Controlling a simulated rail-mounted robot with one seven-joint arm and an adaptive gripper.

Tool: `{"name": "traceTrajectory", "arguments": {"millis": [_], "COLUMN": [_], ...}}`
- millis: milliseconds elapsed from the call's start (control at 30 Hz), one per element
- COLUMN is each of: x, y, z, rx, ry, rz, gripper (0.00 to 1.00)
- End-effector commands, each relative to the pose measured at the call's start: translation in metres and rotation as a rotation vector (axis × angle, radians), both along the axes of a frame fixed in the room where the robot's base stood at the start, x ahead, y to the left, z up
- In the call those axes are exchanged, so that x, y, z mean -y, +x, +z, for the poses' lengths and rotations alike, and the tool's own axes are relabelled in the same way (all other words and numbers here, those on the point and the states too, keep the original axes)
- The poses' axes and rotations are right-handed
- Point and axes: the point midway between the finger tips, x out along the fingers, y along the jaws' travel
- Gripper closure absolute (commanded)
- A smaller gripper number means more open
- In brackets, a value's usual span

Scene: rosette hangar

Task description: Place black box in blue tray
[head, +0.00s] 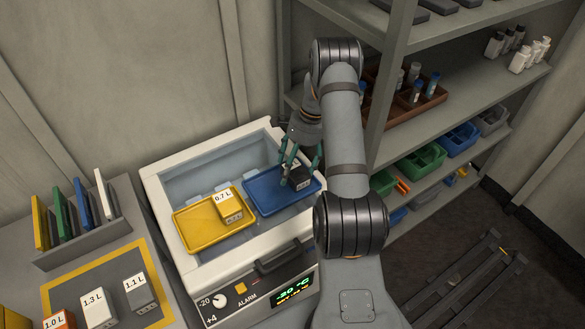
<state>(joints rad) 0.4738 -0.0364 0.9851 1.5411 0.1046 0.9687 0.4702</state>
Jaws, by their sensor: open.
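The blue tray (262,190) sits in the right part of an open white cooler. A black box (299,179) is in the right part of that tray, partly covered by the fingers. My gripper (300,172) is over the tray, pointing down, with its open fingers around or just beside the black box. I cannot tell whether the fingers touch it.
A yellow tray (190,236) holding a grey box marked 0.7 L (229,206) sits to the left in the cooler (157,189). Labelled boxes stand on the left counter near a rack of coloured panels (80,240). Stocked shelves (460,100) stand close on the right.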

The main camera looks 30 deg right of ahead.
Motion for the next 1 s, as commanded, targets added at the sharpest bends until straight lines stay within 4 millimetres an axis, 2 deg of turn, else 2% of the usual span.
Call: {"name": "traceTrajectory", "arguments": {"millis": [133, 400, 533, 867, 1000], "x": [0.004, 0.018, 0.022, 0.024, 0.023], "y": [0.002, 0.004, 0.004, 0.003, 0.004], "z": [0.01, 0.053, 0.067, 0.073, 0.073], "rx": [0.004, 0.005, 0.003, 0.0, 0.0], "ry": [-0.001, -0.002, -0.002, 0.0, 0.0], "rz": [0.0, -0.001, 0.0, 0.0, 0.0], "gripper": [0.18, 0.18, 0.18, 0.18, 0.1]}}
